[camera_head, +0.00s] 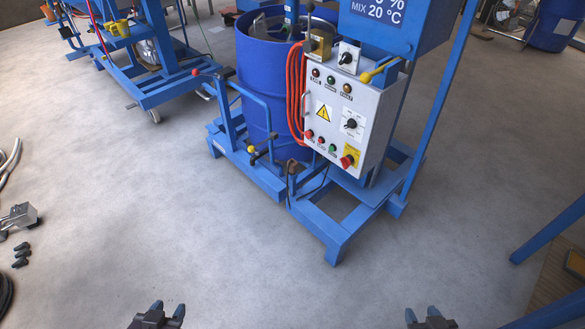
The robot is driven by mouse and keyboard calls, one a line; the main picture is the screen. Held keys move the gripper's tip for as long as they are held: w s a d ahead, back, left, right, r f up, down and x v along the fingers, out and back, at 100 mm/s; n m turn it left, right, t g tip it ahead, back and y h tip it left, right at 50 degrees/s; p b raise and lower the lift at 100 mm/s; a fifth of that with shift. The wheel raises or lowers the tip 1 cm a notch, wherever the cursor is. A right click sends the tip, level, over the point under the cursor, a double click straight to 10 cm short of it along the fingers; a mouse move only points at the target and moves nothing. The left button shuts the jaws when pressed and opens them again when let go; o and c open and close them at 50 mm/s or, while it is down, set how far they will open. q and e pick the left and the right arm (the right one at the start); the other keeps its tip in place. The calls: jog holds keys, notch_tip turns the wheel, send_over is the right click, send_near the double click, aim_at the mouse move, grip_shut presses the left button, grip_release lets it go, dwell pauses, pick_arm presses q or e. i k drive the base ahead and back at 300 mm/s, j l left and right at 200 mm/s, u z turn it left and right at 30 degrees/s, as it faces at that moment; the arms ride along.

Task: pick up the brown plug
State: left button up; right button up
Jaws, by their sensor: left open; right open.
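A small brown piece (293,166) sits low at the foot of the blue drum, by the frame of the mixer, with a dark cable near it. It may be the brown plug, but it is too small to tell. My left gripper (168,309) is open and empty at the bottom edge, left of centre, over bare floor. My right gripper (422,314) is open and empty at the bottom edge, right of centre. Both are well apart from the mixer and the brown piece.
The mixer's blue base frame (340,232) stands ahead, with the blue drum (262,75) and a grey control box (340,150) with a red hose (294,90). Small dark parts (21,254) lie at the left. A blue post stands right. The floor before the mixer is clear.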

aim_at(294, 169)
jog(key=i+j, duration=0.15)
jog(key=j, duration=0.25)
jog(key=i+j+z, duration=0.1)
jog(key=j, duration=0.25)
jog(key=i+j, duration=0.25)
jog(key=j, duration=0.2)
jog(key=i+j+z, duration=0.1)
jog(key=j, duration=0.25)
jog(key=i+j+z, duration=0.1)
jog(key=j, duration=0.35)
jog(key=i+j, duration=0.25)
jog(key=j, duration=0.15)
jog(key=i+j+z, duration=0.1)
jog(key=j, duration=0.3)
jog(key=i+j, duration=0.1)
jog(key=j, duration=0.35)
